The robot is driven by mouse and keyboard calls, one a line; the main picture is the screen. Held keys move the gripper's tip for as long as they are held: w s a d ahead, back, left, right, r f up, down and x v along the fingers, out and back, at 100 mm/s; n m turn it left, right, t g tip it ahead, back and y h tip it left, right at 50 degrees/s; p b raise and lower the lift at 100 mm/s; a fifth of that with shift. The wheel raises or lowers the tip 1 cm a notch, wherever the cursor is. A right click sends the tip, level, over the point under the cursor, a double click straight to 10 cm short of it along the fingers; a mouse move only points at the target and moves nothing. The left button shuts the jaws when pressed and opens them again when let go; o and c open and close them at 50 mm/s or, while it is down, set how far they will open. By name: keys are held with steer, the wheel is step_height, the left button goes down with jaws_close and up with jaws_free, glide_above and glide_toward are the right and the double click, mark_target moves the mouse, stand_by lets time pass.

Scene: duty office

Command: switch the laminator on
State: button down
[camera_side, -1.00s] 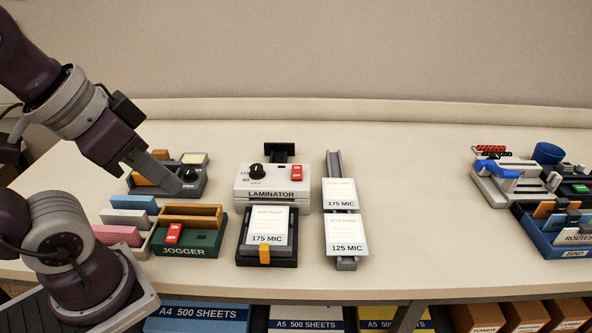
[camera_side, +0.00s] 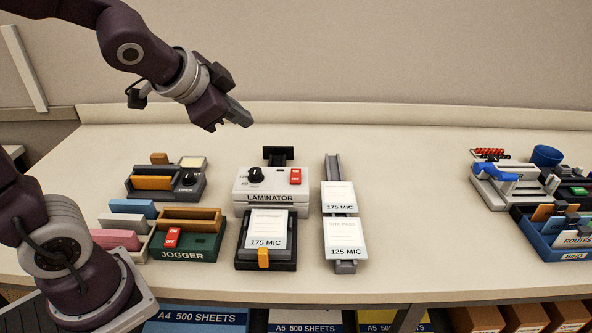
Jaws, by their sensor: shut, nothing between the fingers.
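The laminator (camera_side: 271,189) is a white box labelled LAMINATOR in the middle of the bench. It has a black knob (camera_side: 255,175) on its left and a red rocker switch (camera_side: 295,177) on its right; which way the rocker is pressed is too small to tell. A dark tray with a card marked 175 MIC (camera_side: 266,230) and an orange tab sits in front of it. My gripper (camera_side: 245,120) is shut and empty, in the air above and behind the laminator, clear of it.
A green jogger (camera_side: 202,246) with its own red switch (camera_side: 172,237) stands left of the laminator. A grey rail (camera_side: 346,266) holding cards stands to its right. A unit with a dial (camera_side: 187,180) is at back left. Bare bench (camera_side: 420,200) lies right of the rail.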

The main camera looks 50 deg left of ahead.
mark_target(292, 173)
steer(key=w+d+f+m+h, duration=0.1)
steer(key=w+f+m, duration=0.1)
steer(key=w, duration=0.3)
steer(key=w+d+f+m+t+h, duration=0.1)
steer(key=w+f+m, duration=0.1)
steer(key=w+m, duration=0.2)
steer(key=shift+w+d+f+m+h, duration=0.3)
steer(key=shift+w+f+h, duration=0.1)
steer(key=shift+w, duration=0.15)
steer(key=shift+w+a+f, duration=0.15)
steer(key=shift+a+f, duration=0.05)
steer(key=shift+f, duration=1.25)
steer(key=shift+w+a+f, duration=0.2)
steer(key=shift+f, duration=1.2)
steer(key=shift+w+a+f, duration=0.15)
steer(key=shift+a+f, duration=0.05)
steer(key=shift+f, duration=1.25)
steer(key=shift+f, duration=0.1)
steer(key=shift+f, duration=0.3)
steer(key=shift+w+a+f, duration=0.1)
steer(key=shift+f, duration=0.3)
steer(key=shift+r, duration=0.15)
steer(key=shift+r, duration=0.65)
